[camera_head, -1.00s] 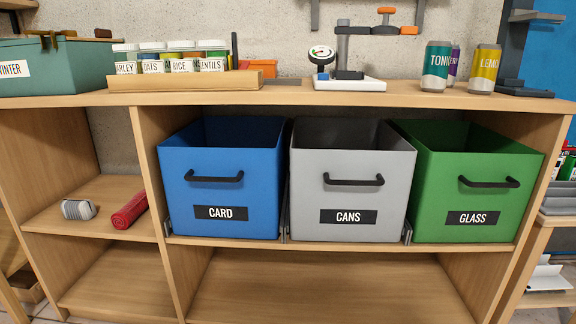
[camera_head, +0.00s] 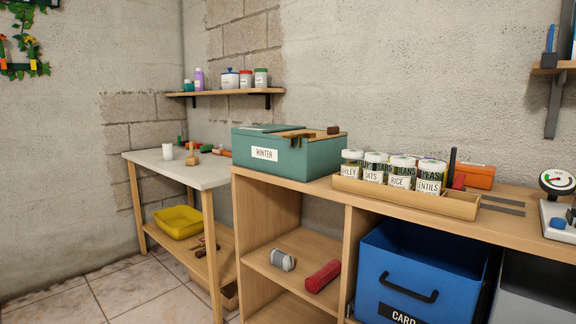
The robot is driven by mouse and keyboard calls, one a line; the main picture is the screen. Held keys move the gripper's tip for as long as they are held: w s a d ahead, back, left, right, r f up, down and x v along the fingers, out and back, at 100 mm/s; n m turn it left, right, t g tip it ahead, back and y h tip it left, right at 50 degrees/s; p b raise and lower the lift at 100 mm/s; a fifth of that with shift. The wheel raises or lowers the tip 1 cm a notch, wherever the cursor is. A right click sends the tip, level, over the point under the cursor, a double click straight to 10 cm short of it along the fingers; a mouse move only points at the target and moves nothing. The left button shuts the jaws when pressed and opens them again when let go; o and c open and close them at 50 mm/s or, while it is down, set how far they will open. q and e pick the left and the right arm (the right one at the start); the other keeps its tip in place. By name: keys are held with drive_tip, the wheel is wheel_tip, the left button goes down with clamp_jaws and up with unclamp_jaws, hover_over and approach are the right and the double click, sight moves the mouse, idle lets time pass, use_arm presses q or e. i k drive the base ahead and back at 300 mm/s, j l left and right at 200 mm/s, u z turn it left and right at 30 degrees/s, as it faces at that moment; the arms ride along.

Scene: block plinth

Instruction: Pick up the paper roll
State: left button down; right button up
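A red roll (camera_head: 323,276) lies on its side on the middle shelf of the wooden unit. A shorter grey and white striped roll (camera_head: 283,260) lies to its left, apart from it. Neither of my grippers is in view.
The wooden unit (camera_head: 350,215) holds the rolls between its upright panels. A blue CARD bin (camera_head: 420,270) is to their right. A teal WINTER box (camera_head: 300,155) and a jar rack (camera_head: 410,195) stand on top. Tiled floor (camera_head: 120,290) is clear at front left.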

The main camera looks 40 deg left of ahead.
sight(167, 149)
drive_tip(key=u, duration=2.05)
